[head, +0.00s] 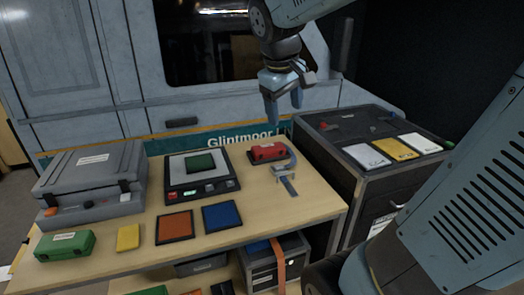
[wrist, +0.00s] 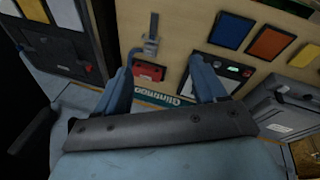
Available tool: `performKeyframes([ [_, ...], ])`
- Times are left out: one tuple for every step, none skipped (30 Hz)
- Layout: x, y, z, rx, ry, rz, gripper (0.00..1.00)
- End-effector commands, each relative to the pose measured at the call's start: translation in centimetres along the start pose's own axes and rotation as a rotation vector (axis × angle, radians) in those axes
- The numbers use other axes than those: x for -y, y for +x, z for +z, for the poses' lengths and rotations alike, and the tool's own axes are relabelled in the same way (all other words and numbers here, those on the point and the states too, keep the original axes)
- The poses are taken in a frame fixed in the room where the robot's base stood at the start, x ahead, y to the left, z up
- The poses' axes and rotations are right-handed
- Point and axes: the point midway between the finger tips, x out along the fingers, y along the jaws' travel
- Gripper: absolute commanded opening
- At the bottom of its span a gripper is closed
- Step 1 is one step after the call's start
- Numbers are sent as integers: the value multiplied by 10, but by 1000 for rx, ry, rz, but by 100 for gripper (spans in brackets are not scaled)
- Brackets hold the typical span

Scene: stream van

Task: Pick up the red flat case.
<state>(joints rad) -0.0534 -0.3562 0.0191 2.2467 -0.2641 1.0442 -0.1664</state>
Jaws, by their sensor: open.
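The red flat case (head: 268,153) lies near the back edge of the wooden table, right of the scale, with a pale label on its face. In the wrist view the red case (wrist: 150,71) shows between my fingers, nearer the left finger, which partly covers it. My gripper (head: 285,110) is open and empty, above and behind the red case, with its fingers pointing down. In the wrist view my gripper (wrist: 165,57) has its fingers spread wide, apart from the case.
A metal clamp (head: 285,182) with a blue curved part stands close to the red case's right side. A scale (head: 180,184) bearing a green case (head: 200,164) stands left. A dark cabinet (head: 345,165) is to the right. Orange (head: 174,227) and blue (head: 222,216) squares lie in front.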

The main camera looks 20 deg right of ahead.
Motion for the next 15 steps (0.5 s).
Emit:
performKeyframes([
  [-4, 5, -12, 28, -35, 11, 76],
  [-6, 8, -18, 44, -57, 18, 78],
  [-10, 12, -26, 65, -87, 29, 82],
  [-12, 14, -32, 81, -108, 36, 85],
  [-14, 17, -39, 96, -130, 45, 88],
  [-17, 22, -48, 117, -160, 54, 92],
  [-20, 25, -54, 133, -182, 62, 95],
  [-22, 28, -60, 149, -202, 69, 98],
  [-25, 33, -69, 169, -232, 80, 100],
  [-26, 37, -75, 186, -253, 86, 100],
  [-29, 41, -82, 202, -274, 94, 100],
  [-31, 46, -90, 222, -303, 103, 100],
  [-33, 50, -97, 237, -325, 111, 100],
  [-34, 55, -104, 253, -346, 117, 100],
  [-36, 61, -112, 275, -376, 127, 100],
])
